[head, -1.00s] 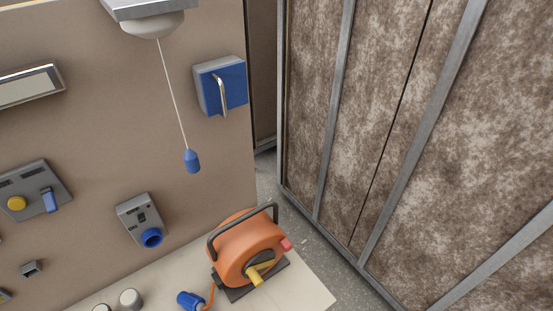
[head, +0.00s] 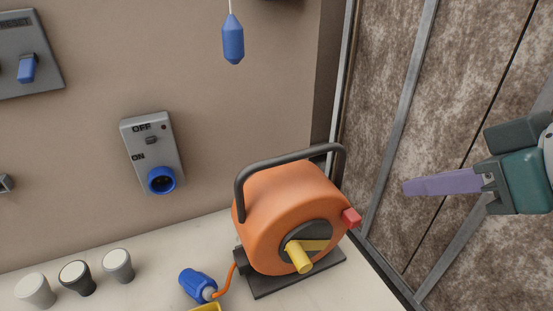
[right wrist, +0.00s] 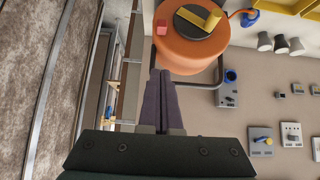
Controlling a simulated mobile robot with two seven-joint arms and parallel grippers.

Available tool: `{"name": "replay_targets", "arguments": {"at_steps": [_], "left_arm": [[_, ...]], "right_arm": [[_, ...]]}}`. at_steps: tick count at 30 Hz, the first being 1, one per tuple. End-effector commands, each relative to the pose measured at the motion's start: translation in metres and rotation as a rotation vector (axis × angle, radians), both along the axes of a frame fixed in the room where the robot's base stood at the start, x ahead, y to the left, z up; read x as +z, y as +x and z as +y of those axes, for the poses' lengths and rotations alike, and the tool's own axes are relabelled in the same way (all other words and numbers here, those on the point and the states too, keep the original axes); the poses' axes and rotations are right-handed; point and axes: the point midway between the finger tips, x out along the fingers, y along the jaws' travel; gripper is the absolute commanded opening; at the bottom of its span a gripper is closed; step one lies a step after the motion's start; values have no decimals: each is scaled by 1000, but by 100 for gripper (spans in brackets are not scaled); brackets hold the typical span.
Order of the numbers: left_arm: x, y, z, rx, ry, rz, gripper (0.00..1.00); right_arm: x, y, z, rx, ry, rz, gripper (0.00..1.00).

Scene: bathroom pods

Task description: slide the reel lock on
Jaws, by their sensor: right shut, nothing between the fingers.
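An orange cable reel (head: 285,205) with a dark carry handle stands on a black base on the pale counter. A small red block (head: 351,218), which looks like the reel lock, sits at its right side. A yellow crank (head: 300,258) is on the reel's dark hub. My right gripper (head: 408,187) is shut and empty, to the right of the reel and apart from it, pointing left. In the right wrist view the shut purple fingers (right wrist: 161,78) point toward the reel (right wrist: 190,50), with the red block (right wrist: 161,27) beyond their tips. My left gripper is not in view.
A blue plug (head: 197,285) on an orange cable lies left of the reel. Several knobs (head: 77,278) stand farther left. An OFF/ON switch box with a blue socket (head: 161,181) is on the wall. A blue pull cord (head: 233,40) hangs above. A framed panel (head: 390,110) rises at right.

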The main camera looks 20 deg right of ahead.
Motion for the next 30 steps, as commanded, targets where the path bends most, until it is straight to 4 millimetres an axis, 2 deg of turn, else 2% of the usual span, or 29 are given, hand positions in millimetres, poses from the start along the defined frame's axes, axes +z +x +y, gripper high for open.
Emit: {"name": "replay_targets", "arguments": {"at_steps": [11,16,30], "left_arm": [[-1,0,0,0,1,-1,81],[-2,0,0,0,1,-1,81],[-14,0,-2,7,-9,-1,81]], "right_arm": [[-1,1,0,0,2,-3,0],[-9,9,0,-3,3,-3,0],[-76,74,6,-1,3,-2,0]]}}
